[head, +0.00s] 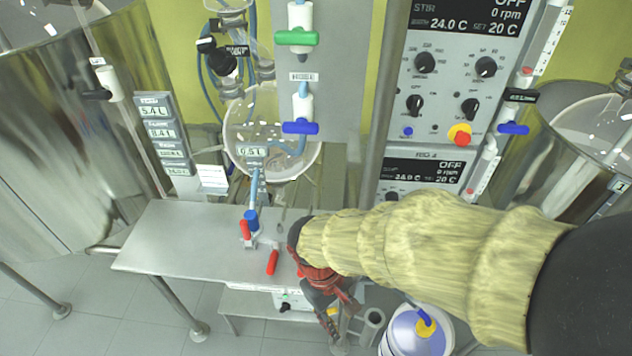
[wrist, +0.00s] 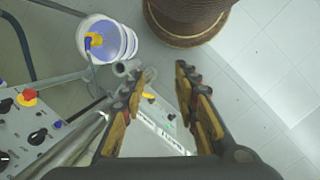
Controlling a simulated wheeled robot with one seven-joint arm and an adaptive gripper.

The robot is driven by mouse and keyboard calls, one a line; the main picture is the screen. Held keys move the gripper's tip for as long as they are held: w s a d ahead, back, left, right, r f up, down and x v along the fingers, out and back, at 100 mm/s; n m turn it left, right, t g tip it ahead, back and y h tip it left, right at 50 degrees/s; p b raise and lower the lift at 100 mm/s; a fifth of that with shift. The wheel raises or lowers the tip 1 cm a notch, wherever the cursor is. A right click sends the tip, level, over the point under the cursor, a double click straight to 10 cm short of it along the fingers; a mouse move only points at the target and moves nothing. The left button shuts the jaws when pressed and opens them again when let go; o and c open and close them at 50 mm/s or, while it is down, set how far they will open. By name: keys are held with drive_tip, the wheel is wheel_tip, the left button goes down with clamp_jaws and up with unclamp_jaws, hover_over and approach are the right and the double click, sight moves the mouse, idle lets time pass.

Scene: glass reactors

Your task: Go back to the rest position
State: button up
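My gripper (wrist: 160,78) shows in the wrist view with its two fingers apart and nothing between them. Floor and a pale panel with small knobs show behind the gap, farther off. In the head view my arm, in a yellowish ribbed sleeve, reaches in from the right. The gripper (head: 338,312) there points downward in front of the steel table's right part, and the sleeve hides part of it. The rest position itself is not marked in either view.
A brown ribbed drum (wrist: 188,18) is at the wrist view's top. Control panels (head: 440,80) stand behind.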

drive_tip(key=d+r+m+t+y+p, duration=0.1)
drive_tip(key=d+r+m+t, duration=0.2)
drive_tip(key=d+r, duration=0.4)
drive_tip(key=s+d+r+m+t+y+p, duration=0.1)
drive_tip(key=d+r+m+t, duration=0.2)
drive_tip(key=r, duration=1.2)
drive_tip(key=d+m, duration=0.1)
drive_tip(key=d, duration=0.2)
drive_tip(key=shift+s+d+r+m+t+p, duration=0.2)
drive_tip(key=shift+d+r+m+t+p, duration=0.1)
drive_tip(key=shift+d+t+p, duration=0.1)
drive_tip(key=shift+a, duration=0.1)
